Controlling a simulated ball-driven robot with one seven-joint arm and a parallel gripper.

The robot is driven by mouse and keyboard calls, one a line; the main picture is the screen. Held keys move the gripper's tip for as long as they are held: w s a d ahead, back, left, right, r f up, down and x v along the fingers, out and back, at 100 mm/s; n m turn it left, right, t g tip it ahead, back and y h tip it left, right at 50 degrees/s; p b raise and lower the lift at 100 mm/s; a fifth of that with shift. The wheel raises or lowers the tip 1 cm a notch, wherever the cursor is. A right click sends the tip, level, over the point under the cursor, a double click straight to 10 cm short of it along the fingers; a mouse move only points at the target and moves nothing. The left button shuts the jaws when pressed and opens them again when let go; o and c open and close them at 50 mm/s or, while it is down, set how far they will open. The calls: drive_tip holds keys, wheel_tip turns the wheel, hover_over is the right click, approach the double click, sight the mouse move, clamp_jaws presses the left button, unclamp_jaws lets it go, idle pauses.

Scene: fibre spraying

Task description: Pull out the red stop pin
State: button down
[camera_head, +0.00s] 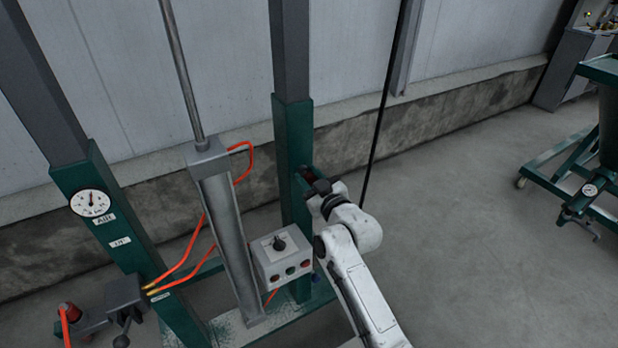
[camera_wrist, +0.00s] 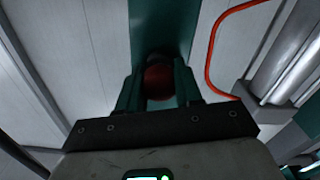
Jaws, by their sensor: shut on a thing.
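The red stop pin (camera_wrist: 159,82) shows in the wrist view as a dark red round knob against the green post (camera_wrist: 165,25). My gripper (camera_wrist: 158,95) is shut on the knob, with one finger on each side of it. In the head view my gripper (camera_head: 308,180) is at the right side of the right green post (camera_head: 296,130), at about mid-height. There the pin is mostly hidden by the gripper and is dark. The shaft of the pin cannot be seen in either view.
A control box (camera_head: 282,257) with a black knob and buttons is left of my arm. A metal cylinder (camera_head: 226,235) with orange hoses stands between the posts. A gauge (camera_head: 90,203) is on the left post. A green wheeled frame (camera_head: 560,165) stands at right. Floor between is clear.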

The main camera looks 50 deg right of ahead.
sight(312, 182)
drive_tip(key=shift+v, duration=2.4)
drive_tip(key=shift+f, duration=0.1)
drive_tip(key=c, duration=0.8)
unclamp_jaws()
drive_tip(key=shift+s, duration=0.1)
drive_tip(key=shift+o, duration=0.2)
drive_tip(key=b+v, duration=0.1)
drive_tip(key=v, duration=0.9)
drive_tip(key=shift+s+a, duration=0.15)
drive_tip(key=shift+s, duration=0.25)
drive_tip(key=s+a+f+g+y, duration=0.2)
drive_tip(key=a+f+g+y, duration=0.1)
drive_tip(key=a+f+g, duration=0.3)
drive_tip(key=s+a+f+g+y, duration=0.1)
drive_tip(key=s+a+f+g, duration=0.2)
drive_tip(key=s+f+g, duration=0.2)
drive_tip(key=s+a+f+g, duration=0.4)
drive_tip(key=s+f+g, duration=0.1)
drive_tip(key=s, duration=0.7)
drive_tip(key=shift+s+y, duration=0.35)
drive_tip(key=shift+y, duration=0.05)
